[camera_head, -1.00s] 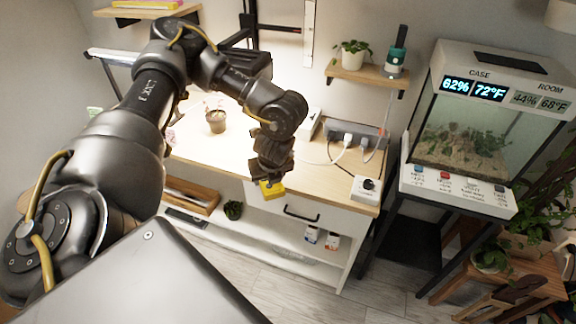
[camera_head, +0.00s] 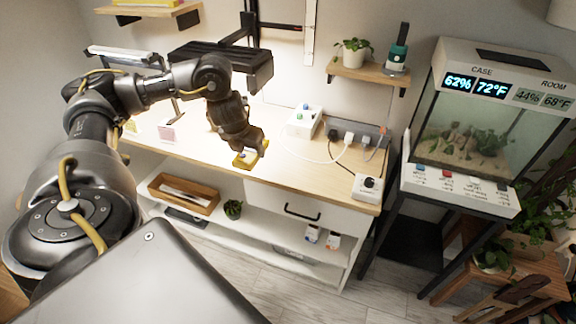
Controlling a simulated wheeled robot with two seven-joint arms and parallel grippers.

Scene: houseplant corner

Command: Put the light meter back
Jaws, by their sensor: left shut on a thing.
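My left gripper (camera_head: 246,155) is shut on a small yellow thing, which I take to be the light meter (camera_head: 243,163). It holds the meter over the front part of the wooden bench top (camera_head: 318,178). The gripper hides part of the meter, and I cannot tell whether the meter touches the bench. My right gripper is not in view.
A white box with coloured knobs (camera_head: 303,122) and a power strip (camera_head: 354,131) stand at the back of the bench. A white socket box (camera_head: 367,187) is at the front right corner. A wooden tray (camera_head: 184,195) lies on the shelf below. A glass case (camera_head: 465,135) stands right.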

